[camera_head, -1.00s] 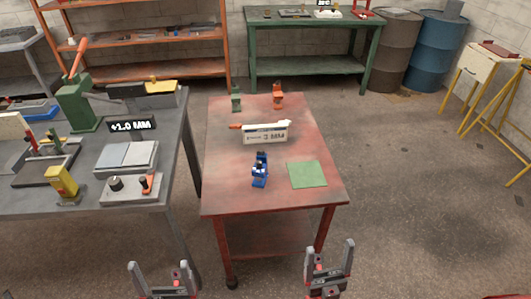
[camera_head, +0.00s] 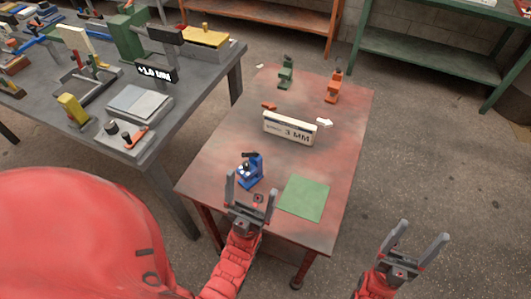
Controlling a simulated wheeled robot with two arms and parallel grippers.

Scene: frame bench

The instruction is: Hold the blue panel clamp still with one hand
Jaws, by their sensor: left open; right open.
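The blue panel clamp (camera_head: 251,170) stands on the red table (camera_head: 218,158), near its front left part. It has a dark top piece and is not gripped. My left gripper (camera_head: 251,190) is open, with its fingers pointing up the picture just in front of the clamp. The fingertips overlap the clamp's lower edge in the picture; I cannot tell whether they touch it. My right gripper (camera_head: 418,238) is open and empty, off to the right of the table over the floor.
A green square (camera_head: 304,197) lies right of the clamp. Behind stand a white block marked 3 MM (camera_head: 290,128), a green clamp (camera_head: 286,72) and an orange clamp (camera_head: 333,87). A grey bench (camera_head: 195,92) with tools stands left.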

